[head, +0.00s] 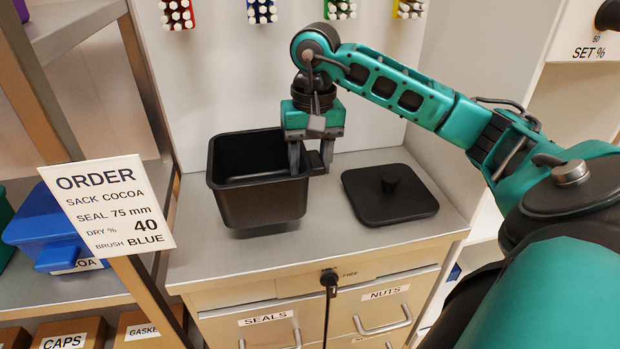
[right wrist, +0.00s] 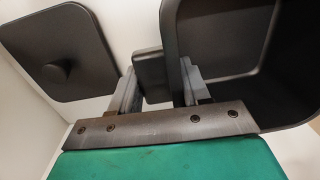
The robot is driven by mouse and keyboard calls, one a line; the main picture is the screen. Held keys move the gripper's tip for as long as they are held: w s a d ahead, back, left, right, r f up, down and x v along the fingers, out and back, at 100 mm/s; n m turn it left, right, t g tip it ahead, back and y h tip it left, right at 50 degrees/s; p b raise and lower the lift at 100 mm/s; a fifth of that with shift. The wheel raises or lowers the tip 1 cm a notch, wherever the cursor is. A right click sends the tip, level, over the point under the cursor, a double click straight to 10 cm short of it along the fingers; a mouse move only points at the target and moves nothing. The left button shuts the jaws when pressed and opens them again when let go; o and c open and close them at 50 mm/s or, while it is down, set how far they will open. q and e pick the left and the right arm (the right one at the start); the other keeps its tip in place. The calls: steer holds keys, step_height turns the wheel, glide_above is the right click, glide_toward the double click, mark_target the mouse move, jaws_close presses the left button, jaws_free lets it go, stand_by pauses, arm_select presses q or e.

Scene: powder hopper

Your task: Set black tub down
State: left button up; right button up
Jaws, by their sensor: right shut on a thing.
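The black tub (head: 263,199) is an open, empty box above the left part of the grey cabinet top (head: 280,256). A shadow lies under it, and it looks slightly raised; I cannot tell whether any edge touches. My right gripper (head: 309,168) is shut on the tub's right side, at its handle. In the right wrist view the fingers of the right gripper (right wrist: 160,88) close around the dark handle (right wrist: 151,75) beside the tub wall (right wrist: 172,40). A black lid (head: 390,203) with a round knob lies flat on the cabinet top, right of the tub. My left gripper is not in view.
A shelf with a blue tub (head: 50,230) stands at the left, behind a hanging order card (head: 107,205). Coloured brush racks (head: 262,12) hang on the back wall. Below are drawers and a black knob (head: 329,279). A narrow strip of bare top lies in front.

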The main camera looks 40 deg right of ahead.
steer(key=shift+f, duration=0.6)
step_height(320, 180, down, 3)
steer(key=shift+r, duration=0.1)
steer(key=o, duration=0.8)
steer(key=shift+f+b, duration=0.2)
steer(key=shift+b, duration=0.15)
steer(key=shift+c, duration=0.2)
steer(key=o, duration=0.5)
steer(key=shift+r, duration=0.1)
